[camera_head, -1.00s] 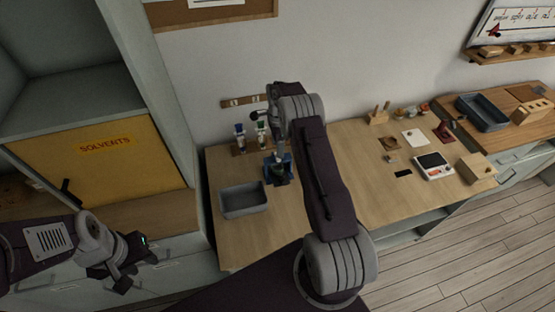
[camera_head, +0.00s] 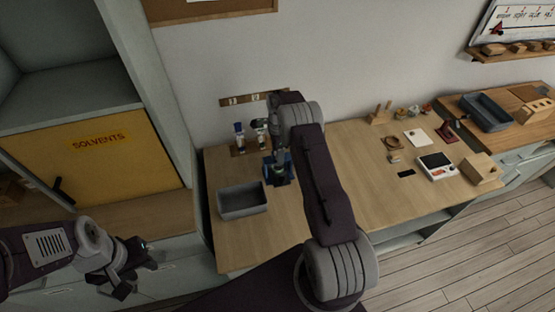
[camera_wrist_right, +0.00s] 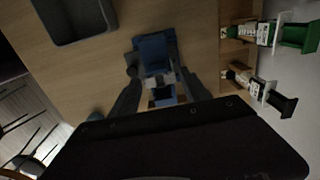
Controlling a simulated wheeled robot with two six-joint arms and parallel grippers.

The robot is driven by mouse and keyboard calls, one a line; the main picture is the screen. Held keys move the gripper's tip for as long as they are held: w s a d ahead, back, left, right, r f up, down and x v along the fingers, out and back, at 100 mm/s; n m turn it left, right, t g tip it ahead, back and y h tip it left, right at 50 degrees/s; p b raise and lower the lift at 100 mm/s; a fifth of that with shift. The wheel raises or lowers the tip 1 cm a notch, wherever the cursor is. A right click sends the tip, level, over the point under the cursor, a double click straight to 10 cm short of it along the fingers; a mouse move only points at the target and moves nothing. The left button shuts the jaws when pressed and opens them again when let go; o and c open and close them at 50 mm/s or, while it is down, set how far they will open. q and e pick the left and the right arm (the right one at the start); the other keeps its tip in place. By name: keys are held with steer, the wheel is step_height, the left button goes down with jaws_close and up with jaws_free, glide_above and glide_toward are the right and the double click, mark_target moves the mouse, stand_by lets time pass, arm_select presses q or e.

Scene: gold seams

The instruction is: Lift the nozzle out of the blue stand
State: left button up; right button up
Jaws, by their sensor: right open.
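The blue stand (camera_head: 279,168) is on the wooden table, right of the grey bin and partly behind my right arm. It also shows in the right wrist view (camera_wrist_right: 154,48), just beyond my right gripper. My right gripper (camera_wrist_right: 160,92) is open, with one finger on each side of a small grey and blue piece at the stand. I cannot tell for sure whether this piece is the nozzle or whether a finger touches it. The right fingertips are hidden in the head view. My left gripper (camera_head: 132,272) is away at the lower left, in front of the cabinet; its jaws are unclear.
A grey bin (camera_head: 242,201) sits left of the stand. A wooden rack (camera_head: 238,151) with small bottles stands against the wall behind. Further right are a white scale (camera_head: 436,166), a wooden box (camera_head: 480,168) and a dark tray (camera_head: 486,112). The table's middle is mostly clear.

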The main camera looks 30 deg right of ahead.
steer(key=shift+f+b, duration=0.75)
steer(key=shift+f, duration=0.45)
steer(key=shift+c, duration=0.3)
steer(key=c, duration=0.7)
steer(key=shift+r+p, duration=2.85)
steer(key=shift+r, duration=1.45)
